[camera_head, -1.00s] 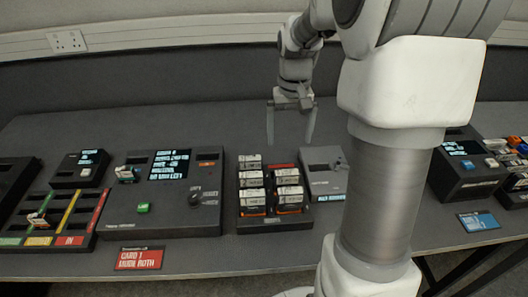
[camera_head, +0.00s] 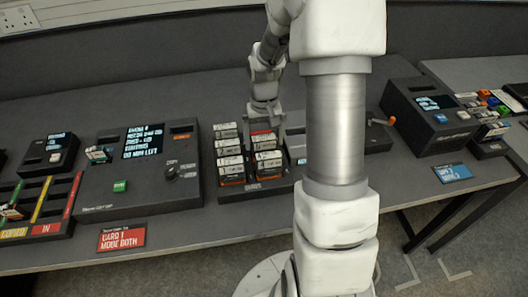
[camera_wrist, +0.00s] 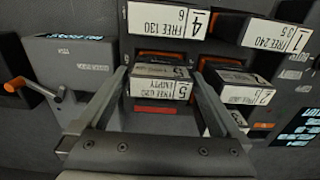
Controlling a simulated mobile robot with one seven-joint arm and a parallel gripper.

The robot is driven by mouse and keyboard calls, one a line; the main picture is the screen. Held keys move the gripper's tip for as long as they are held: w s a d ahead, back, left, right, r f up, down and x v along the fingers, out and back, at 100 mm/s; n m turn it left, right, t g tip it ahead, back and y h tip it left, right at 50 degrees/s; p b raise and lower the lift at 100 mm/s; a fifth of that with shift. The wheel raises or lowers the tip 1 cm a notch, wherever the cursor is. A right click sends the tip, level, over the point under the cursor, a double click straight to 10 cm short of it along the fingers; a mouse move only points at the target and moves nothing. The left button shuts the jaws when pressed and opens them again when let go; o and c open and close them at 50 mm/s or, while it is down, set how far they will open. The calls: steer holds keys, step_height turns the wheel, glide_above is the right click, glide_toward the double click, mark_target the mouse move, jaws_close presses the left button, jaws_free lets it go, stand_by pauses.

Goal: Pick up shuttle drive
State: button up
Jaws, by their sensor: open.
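Several drives with white labels (camera_head: 230,162) stand in two columns in a dark rack (camera_head: 254,192), seen in the head view; I cannot tell by name which is the shuttle drive. My gripper (camera_head: 265,128) points down over the far right part of the rack.
A black console with a screen (camera_head: 135,190) and a green button stands left of the rack. A box with an orange-tipped lever (camera_head: 380,122) is right of it, partly behind my arm. Another screen console (camera_head: 432,120) stands further right. The table behind the rack is clear.

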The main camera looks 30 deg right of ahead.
steer(key=shift+f, duration=1.35)
steer(key=shift+r, duration=0.1)
steer(key=c, duration=1.5)
